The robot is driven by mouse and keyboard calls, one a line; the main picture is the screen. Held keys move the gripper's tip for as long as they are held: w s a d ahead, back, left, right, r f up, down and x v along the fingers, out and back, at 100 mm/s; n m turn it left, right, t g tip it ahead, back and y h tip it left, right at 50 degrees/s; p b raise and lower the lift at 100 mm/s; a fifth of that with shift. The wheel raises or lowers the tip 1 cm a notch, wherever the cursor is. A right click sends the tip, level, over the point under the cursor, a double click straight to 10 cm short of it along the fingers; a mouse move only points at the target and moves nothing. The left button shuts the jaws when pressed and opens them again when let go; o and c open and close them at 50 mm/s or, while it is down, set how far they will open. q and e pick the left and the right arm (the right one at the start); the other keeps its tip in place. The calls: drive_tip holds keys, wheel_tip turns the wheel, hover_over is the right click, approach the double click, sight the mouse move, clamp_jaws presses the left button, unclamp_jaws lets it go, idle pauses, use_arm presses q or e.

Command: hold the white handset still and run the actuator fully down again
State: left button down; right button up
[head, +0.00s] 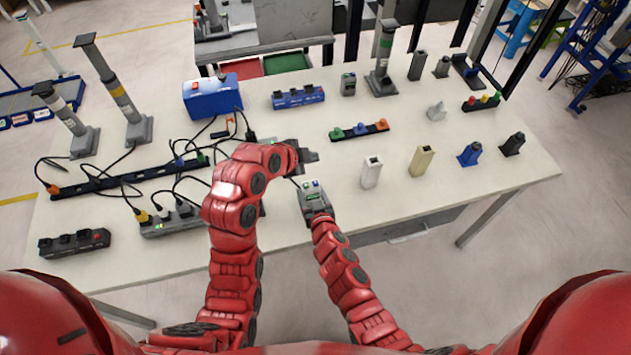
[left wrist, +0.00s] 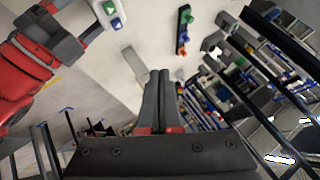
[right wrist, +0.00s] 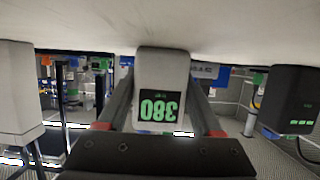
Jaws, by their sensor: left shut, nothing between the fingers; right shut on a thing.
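The white handset (head: 314,188) is upright at the table's front edge in the head view, with a green and a blue button on top and a lit green display. My right gripper (head: 318,212) is shut on it. In the right wrist view the handset (right wrist: 163,65) sits between the fingers, its display upside down and apparently reading 380. My left gripper (head: 308,156) is shut and empty, above and behind the handset, apart from it. The left wrist view shows its closed fingertips (left wrist: 159,75) and the handset top (left wrist: 112,14). Grey actuator columns (head: 120,95) (head: 383,60) stand on the table; which one is wired to the handset is unclear.
A white block (head: 371,173) and a beige block (head: 421,161) stand right of the handset. A button strip (head: 360,131) lies behind. Power strips and cables (head: 165,222) cover the left side. A blue box (head: 212,96) stands at the back left. The front right tabletop is mostly clear.

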use_arm(q)
hover_over(312, 187)
drive_tip(key=shift+f, duration=4.35)
drive_tip(key=shift+f, duration=0.1)
drive_tip(key=shift+f, duration=0.35)
drive_tip(key=shift+f, duration=0.45)
idle(0.4)
drive_tip(key=shift+r, duration=0.1)
idle(1.7)
drive_tip(key=shift+r, duration=0.85)
